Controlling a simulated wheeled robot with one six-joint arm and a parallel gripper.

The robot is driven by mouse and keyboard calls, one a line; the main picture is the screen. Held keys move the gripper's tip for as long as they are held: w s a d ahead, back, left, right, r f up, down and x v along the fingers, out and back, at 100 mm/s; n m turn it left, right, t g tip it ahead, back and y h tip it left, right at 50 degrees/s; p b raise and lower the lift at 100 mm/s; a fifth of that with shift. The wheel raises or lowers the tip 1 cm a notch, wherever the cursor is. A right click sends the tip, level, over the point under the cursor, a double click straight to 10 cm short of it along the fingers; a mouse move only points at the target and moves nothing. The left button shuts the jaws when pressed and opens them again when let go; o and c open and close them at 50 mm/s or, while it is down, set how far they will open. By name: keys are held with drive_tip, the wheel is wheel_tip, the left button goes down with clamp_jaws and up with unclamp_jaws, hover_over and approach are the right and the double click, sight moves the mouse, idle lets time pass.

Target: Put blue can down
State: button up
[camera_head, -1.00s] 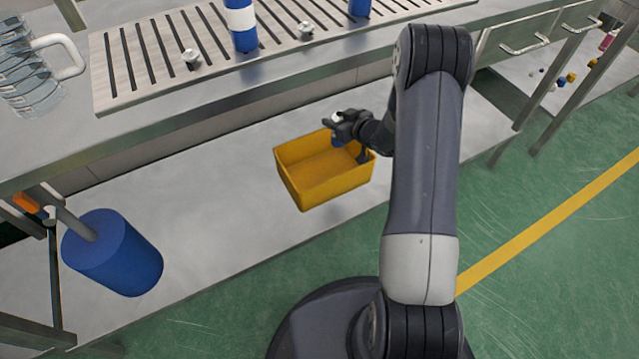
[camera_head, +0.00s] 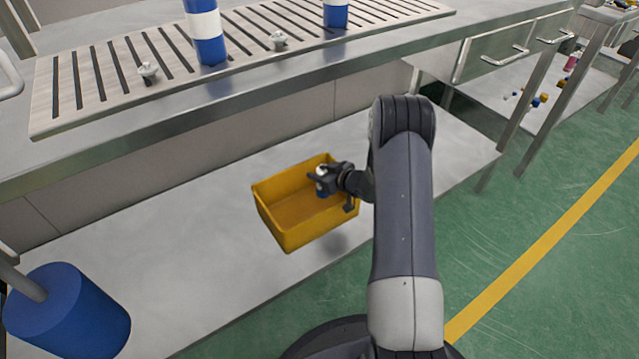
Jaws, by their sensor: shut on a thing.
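My gripper (camera_head: 322,181) is at the back right part of the yellow bin (camera_head: 290,236), over its opening. It is shut on a small, mostly hidden blue thing with a whitish top, which looks like the blue can (camera_head: 321,190). Whether the can touches the bin floor cannot be told. A blue-and-white can (camera_head: 206,38) stands upright on the slotted rack (camera_head: 105,85) on the bench, and another such can (camera_head: 336,15) stands farther right, cut off by the top edge. Both are apart from my gripper.
The bin is above the grey lower shelf (camera_head: 180,270), near its front edge, under the bench. Small metal pieces (camera_head: 148,70) sit on the rack. A large blue cylinder (camera_head: 70,315) is at lower left.

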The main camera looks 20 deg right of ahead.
drive_tip(key=shift+f+b, duration=0.4)
drive_tip(key=shift+f, duration=0.95)
drive_tip(key=shift+f+b, duration=0.4)
drive_tip(key=shift+f, duration=0.15)
drive_tip(key=shift+f, duration=0.1)
drive_tip(key=o, duration=1.1)
drive_tip(key=shift+s+f, duration=0.15)
drive_tip(key=shift+c, duration=0.2)
drive_tip(key=shift+r+p, duration=0.35)
drive_tip(key=shift+r, duration=0.1)
drive_tip(key=p+v, duration=0.4)
drive_tip(key=v, duration=0.8)
drive_tip(key=shift+r, duration=0.35)
